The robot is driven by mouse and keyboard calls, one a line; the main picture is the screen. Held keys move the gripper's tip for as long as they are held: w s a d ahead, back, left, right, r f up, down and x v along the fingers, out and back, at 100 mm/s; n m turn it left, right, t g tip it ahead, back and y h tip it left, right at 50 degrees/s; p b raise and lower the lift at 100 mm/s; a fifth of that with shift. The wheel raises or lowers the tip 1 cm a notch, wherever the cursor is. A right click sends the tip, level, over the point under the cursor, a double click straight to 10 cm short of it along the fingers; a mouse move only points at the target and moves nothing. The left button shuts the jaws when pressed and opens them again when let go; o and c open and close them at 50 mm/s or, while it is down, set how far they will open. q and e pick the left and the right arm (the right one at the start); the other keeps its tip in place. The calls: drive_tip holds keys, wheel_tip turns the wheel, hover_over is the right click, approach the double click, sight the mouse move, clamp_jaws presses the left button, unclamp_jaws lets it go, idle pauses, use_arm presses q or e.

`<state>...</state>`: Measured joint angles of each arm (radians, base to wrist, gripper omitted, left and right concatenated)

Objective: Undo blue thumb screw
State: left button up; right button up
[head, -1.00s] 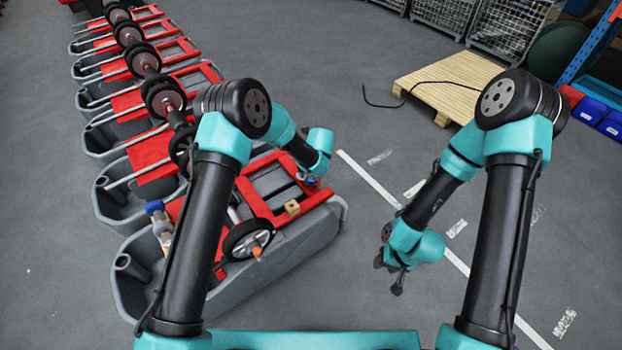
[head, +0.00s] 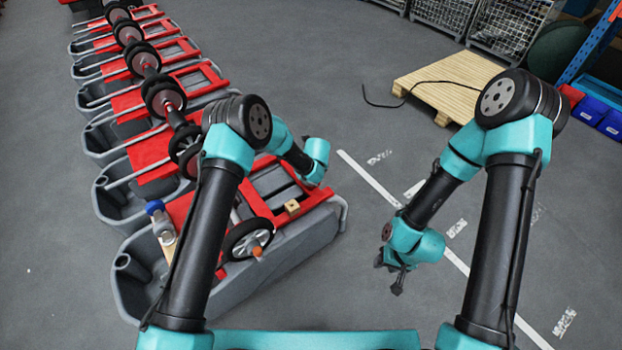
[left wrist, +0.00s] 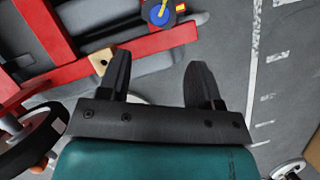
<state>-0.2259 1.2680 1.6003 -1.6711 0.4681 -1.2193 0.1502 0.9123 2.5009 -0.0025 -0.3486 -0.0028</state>
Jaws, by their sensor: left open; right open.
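A blue round knob (left wrist: 160,12) with a yellow bar across it, which looks like the blue thumb screw, sits on the red frame at the top of the left wrist view. In the head view my left arm covers that spot. My left gripper (left wrist: 158,62) is open and empty; the knob lies beyond its fingertips, apart from them. My left gripper's fingers are not visible in the head view. My right gripper (head: 391,278) is open and empty over the floor, right of the nearest tank (head: 285,262).
More tanks run back left.

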use_arm(q)
drive_tip(key=x, duration=1.1)
drive_tip(key=shift+w+a+f, duration=0.1)
drive_tip(key=shift+w+f, duration=0.05)
drive_tip(key=shift+f, duration=0.15)
drive_tip(key=c, duration=0.9)
